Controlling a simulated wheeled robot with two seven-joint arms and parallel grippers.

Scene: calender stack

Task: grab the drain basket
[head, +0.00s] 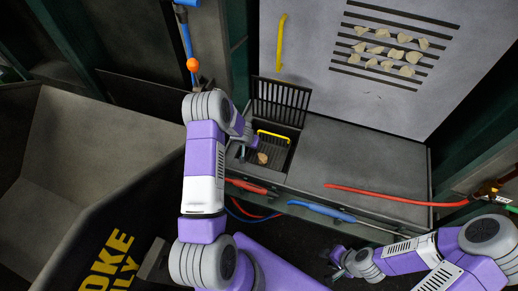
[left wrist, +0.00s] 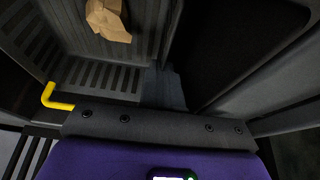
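The drain basket (head: 282,157) is a dark slotted box with a yellow handle (head: 273,136), set in a recess of the grey bench. A tan chunk (head: 262,158) lies in it. In the left wrist view I see the slotted basket floor (left wrist: 95,76), the yellow handle (left wrist: 56,99) at the left and the tan chunk (left wrist: 108,20) at the top. My left gripper (head: 250,144) is at the basket's left side, close to the handle; its fingers are too hidden to read. My right gripper (head: 333,266) is open and empty, low in front of the bench, away from the basket.
A dark grate (head: 280,101) stands upright behind the basket. A red-handled tool (head: 247,187) and a blue-handled tool (head: 322,211) lie along the bench front. A red hose (head: 395,195) crosses the bench top (head: 350,160). A large dark bin (head: 85,150) is at left.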

